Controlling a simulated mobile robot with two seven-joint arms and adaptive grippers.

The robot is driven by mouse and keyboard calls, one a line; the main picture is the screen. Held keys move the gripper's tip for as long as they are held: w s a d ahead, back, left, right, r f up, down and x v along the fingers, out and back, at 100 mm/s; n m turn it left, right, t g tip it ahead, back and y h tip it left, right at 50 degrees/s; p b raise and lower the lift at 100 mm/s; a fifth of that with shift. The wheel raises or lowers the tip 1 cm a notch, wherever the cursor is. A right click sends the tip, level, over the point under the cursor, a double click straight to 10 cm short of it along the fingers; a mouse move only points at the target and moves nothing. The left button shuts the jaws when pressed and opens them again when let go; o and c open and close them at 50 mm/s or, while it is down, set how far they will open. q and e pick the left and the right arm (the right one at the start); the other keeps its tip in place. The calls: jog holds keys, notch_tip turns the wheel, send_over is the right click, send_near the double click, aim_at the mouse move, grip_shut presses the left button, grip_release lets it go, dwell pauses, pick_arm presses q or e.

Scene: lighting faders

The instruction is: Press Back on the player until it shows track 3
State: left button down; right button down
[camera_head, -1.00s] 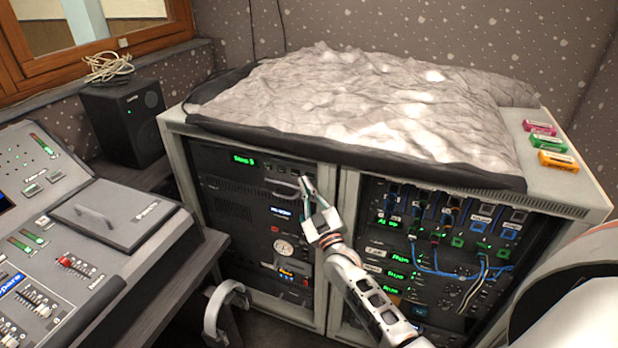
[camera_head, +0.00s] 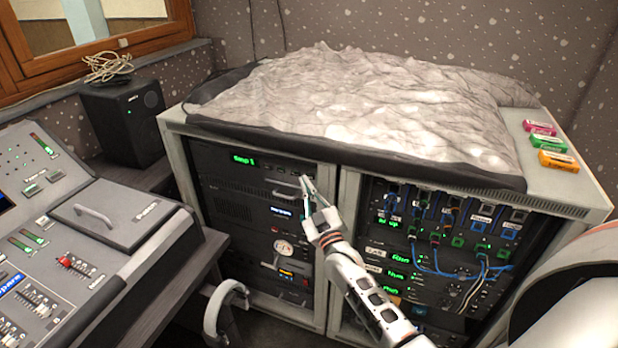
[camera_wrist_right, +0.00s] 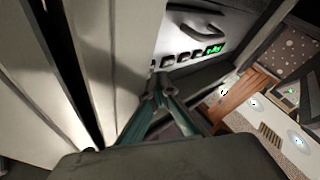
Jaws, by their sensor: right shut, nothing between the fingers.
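The player (camera_head: 222,163) is the top unit in the left bay of the rack. Its green display (camera_head: 243,160) shows a short word and a digit that looks like 1, but it is small and blurred. A row of small dark buttons (camera_head: 283,168) lies to the right of the display; their labels cannot be read. My right gripper (camera_head: 304,182) is shut and empty, its tips near the right end of this row. In the right wrist view the tips (camera_wrist_right: 158,92) are just short of the buttons (camera_wrist_right: 184,57) and seem apart from them. My left gripper is out of view.
A frame post (camera_head: 335,225) stands close to my right gripper, between the bays. The right bay holds patch cables (camera_head: 460,272). A mixing desk (camera_head: 80,235) is at left.

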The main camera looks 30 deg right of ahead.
jog(key=shift+w+d+r, duration=0.15)
jog(key=shift+w+d, duration=0.05)
jog(key=shift+d, duration=0.3)
dwell(0.3)
jog(key=shift+w+d+r, duration=0.25)
jog(key=shift+d+r, duration=0.05)
dwell(0.8)
jog(key=shift+s+a+f, duration=0.1)
jog(key=shift+s+f, duration=0.15)
jog(key=shift+f, duration=0.05)
jog(key=shift+s, duration=0.1)
jog(key=shift+s+f, duration=0.1)
jog(key=shift+f, duration=0.05)
jog(key=s+a+p, duration=0.2)
jog(key=s+a, duration=0.1)
jog(key=a, duration=0.1)
jog(key=shift+s+f, duration=0.1)
jog(key=shift+s, duration=0.15)
dwell(0.4)
